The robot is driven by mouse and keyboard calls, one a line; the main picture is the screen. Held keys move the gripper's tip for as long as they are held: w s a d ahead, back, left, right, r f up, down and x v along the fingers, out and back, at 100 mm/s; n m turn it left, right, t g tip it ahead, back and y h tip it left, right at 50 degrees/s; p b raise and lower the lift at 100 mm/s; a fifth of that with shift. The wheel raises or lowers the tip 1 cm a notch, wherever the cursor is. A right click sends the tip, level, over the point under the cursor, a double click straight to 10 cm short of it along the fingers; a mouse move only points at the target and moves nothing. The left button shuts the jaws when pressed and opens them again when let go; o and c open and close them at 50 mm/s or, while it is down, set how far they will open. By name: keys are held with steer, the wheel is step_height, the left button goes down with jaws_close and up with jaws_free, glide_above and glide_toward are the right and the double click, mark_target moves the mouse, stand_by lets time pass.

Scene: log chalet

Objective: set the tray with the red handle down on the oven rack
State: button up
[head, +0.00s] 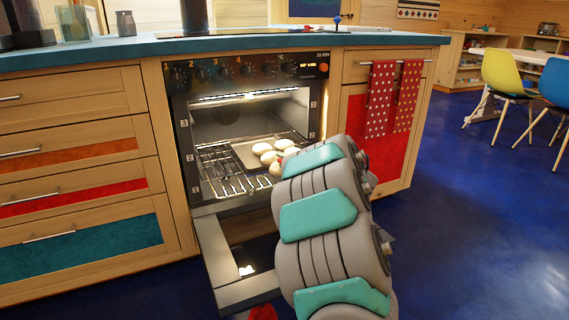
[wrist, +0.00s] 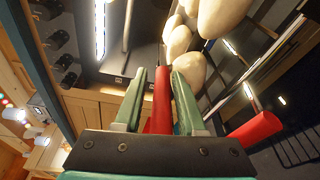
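The tray (head: 243,154) with several pale buns (head: 262,148) is inside the open oven (head: 250,120), over the wire oven rack (head: 213,172). I cannot tell whether the tray touches the rack. In the wrist view, the two green fingers of my gripper (wrist: 159,76) are closed around the tray's red handle (wrist: 161,100). The buns also show just beyond the fingertips (wrist: 188,72). In the head view, my arm hides the gripper, the handle and the right front of the tray.
The oven door (head: 240,262) hangs open below my arm, and a red piece (head: 262,312) shows at its lower end. Wooden drawers (head: 75,175) stand left. Dotted red towels (head: 393,97) hang right of the oven. The blue floor (head: 470,220) to the right is clear.

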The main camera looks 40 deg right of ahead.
steer(key=o, duration=0.3)
steer(key=shift+f, duration=0.1)
steer(key=s, duration=0.7)
steer(key=shift+s+a+r+p, duration=0.1)
steer(key=shift+s+r+p, duration=0.25)
steer(key=shift+s+r, duration=0.05)
